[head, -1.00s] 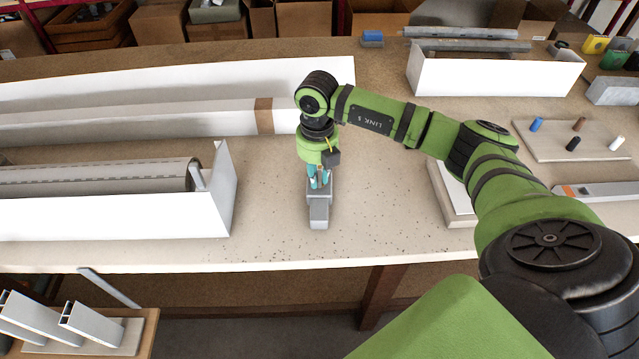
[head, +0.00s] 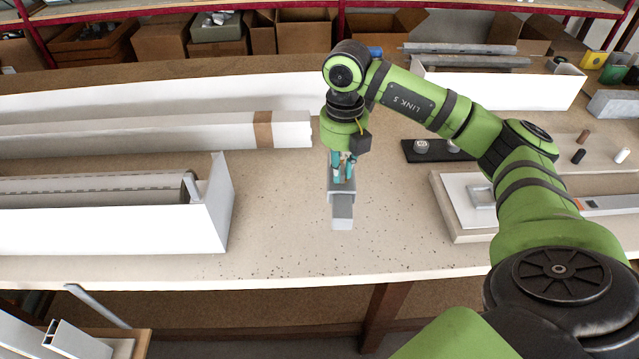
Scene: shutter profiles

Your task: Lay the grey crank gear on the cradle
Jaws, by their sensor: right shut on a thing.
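The grey crank gear (head: 342,212), a light grey block-like piece, hangs below my right gripper (head: 343,176). The teal fingers of that gripper are shut on its upper end, and the gripper points down over the middle of the bench. The gap between the piece and the bench top is hard to judge. A grey frame (head: 478,196) on a white board at the right looks like the cradle, but I cannot be sure. My right arm hides part of that board. The held piece is to the left of it, apart from it. My left gripper is not in view.
A long white box (head: 110,226) stands at left, with a long wrapped white profile (head: 170,132) behind it. A black plate (head: 420,152) with small metal parts lies behind the white board. Another white box (head: 500,86) stands at back right. Speckled bench is clear around the gripper.

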